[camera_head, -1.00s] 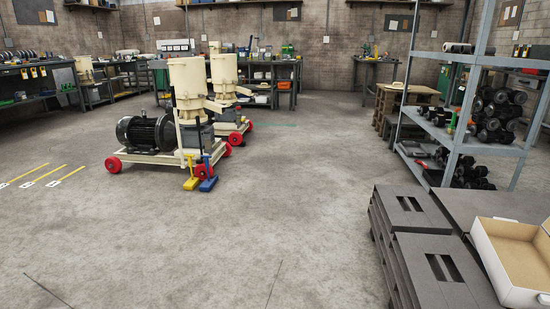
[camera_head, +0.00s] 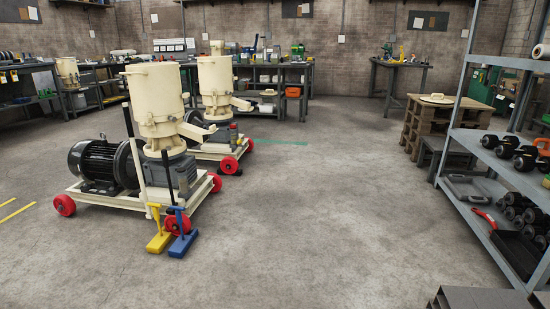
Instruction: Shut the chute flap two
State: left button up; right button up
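Two cream pellet mills on red-wheeled carts stand left of centre in the head view. The nearer mill (camera_head: 157,100) has a black motor (camera_head: 100,163) on its left and a cream chute (camera_head: 192,131) slanting out to the right. The farther mill (camera_head: 216,85) stands behind it, with its own chute (camera_head: 242,104) to the right. I cannot tell which chute carries flap two, or whether either flap is open or shut. Neither of my grippers is in view.
A yellow-footed tool (camera_head: 159,242) and a blue-footed tool (camera_head: 184,243) stand before the nearer cart. A grey shelf rack (camera_head: 480,207) with dumbbells and a pallet stack (camera_head: 437,125) are on the right. The middle floor (camera_head: 310,210) is open.

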aim_at(212, 129)
jog(key=i+l+u, duration=0.1)
jog(key=i+u, duration=0.15)
jog(key=i, duration=0.3)
jog(key=i+l+u, duration=0.25)
jog(key=i, duration=0.25)
jog(key=i+l+u, duration=0.3)
jog(key=i, duration=0.2)
jog(key=i+j+z, duration=0.1)
jog(key=z, duration=0.35)
jog(key=i+j+z, duration=0.15)
jog(key=z, duration=0.3)
